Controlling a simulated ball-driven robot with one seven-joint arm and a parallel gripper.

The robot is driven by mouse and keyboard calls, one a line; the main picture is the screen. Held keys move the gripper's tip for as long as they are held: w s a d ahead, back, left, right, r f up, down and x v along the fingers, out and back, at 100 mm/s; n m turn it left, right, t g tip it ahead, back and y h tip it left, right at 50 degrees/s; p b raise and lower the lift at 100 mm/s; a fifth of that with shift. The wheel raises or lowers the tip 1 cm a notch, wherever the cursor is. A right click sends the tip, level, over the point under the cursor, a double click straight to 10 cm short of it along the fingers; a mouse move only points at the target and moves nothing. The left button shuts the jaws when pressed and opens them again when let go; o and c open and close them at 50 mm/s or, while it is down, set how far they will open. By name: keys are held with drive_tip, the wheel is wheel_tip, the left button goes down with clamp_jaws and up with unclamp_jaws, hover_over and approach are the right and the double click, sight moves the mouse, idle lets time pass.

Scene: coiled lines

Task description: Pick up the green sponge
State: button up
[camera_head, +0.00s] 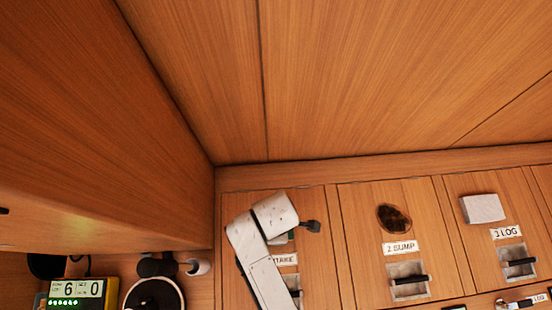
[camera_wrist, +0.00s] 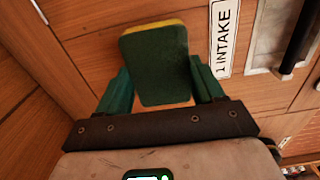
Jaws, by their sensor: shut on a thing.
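The green sponge (camera_wrist: 155,48) shows in the wrist view as a dark green block with a yellow edge at its far end. My gripper (camera_wrist: 159,72) is shut on it, with one green finger against each side. The sponge covers part of the wooden panel behind it. In the head view my white arm reaches up in front of the intake panel, and a small dark shape (camera_head: 310,226) shows at its end. I cannot tell sponge from gripper there.
Wooden panels have labels and black-handled recesses: "1 INTAKE" (camera_wrist: 223,40), "2 BUMP" (camera_head: 400,248) and "3 LOG" (camera_head: 506,233). A dark oval object (camera_head: 394,218) and a pale block (camera_head: 483,208) are at the right. A yellow counter box (camera_head: 83,293) is lower left.

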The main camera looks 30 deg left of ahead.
drive_tip(key=s+d+r+p, duration=0.2)
drive_tip(key=s+r, duration=0.3)
drive_tip(key=s, duration=0.1)
drive_tip(key=s+d+r+p, duration=0.3)
drive_tip(key=s+r, duration=0.3)
drive_tip(key=shift+s+d+r, duration=0.2)
drive_tip(key=shift+s+d, duration=0.1)
drive_tip(key=shift+s, duration=0.1)
